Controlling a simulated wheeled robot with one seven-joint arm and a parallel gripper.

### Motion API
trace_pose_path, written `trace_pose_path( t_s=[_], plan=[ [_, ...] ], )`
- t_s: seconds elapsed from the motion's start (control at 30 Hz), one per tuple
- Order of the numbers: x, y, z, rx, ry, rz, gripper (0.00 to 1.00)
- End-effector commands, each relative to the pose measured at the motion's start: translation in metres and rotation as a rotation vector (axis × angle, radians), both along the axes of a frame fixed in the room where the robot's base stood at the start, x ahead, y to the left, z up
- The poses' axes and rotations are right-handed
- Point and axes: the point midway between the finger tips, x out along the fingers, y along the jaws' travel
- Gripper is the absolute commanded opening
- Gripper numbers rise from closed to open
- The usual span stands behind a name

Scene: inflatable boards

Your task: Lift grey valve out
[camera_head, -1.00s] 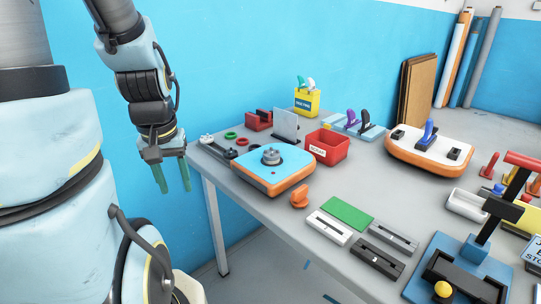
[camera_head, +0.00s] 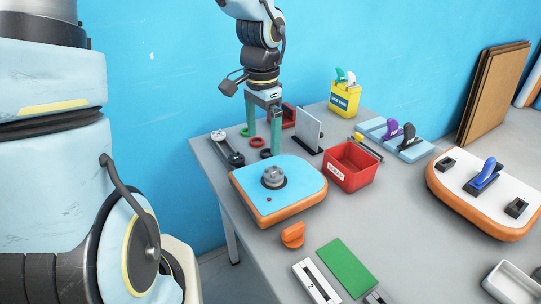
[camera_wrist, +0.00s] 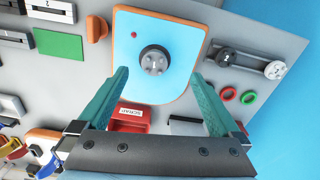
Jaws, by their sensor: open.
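The grey valve (camera_head: 273,175) sits in the top of a blue board with an orange edge (camera_head: 305,178), near the table's left side. In the wrist view the valve (camera_wrist: 154,60) is a round grey cap in a dark ring, ahead of and between my fingertips. My gripper (camera_head: 264,132) is open and empty, its two green fingers pointing down behind the board in the head view. The fingers also show spread apart in the wrist view (camera_wrist: 158,85). Nothing touches the valve.
A red scrap bin (camera_head: 350,168) stands right of the board. A grey upright plate (camera_head: 308,130) and red and green rings (camera_head: 257,142) lie behind. An orange knob (camera_head: 293,235) and a green pad (camera_head: 344,267) lie in front.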

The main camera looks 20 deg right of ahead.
Motion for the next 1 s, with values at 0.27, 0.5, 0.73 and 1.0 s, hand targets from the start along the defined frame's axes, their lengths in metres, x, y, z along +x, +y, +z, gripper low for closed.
trace_pose_path(
  t_s=[0.27,0.5,0.73,1.0],
  plan=[
    [-0.005,-0.01,-0.025,0.0,0.009,-0.047,1.0],
    [-0.004,-0.01,-0.052,0.0,0.004,-0.043,1.0],
    [-0.01,-0.013,-0.072,0.002,0.008,-0.045,1.0],
    [-0.011,-0.015,-0.104,0.0,0.003,-0.043,1.0]
  ],
)
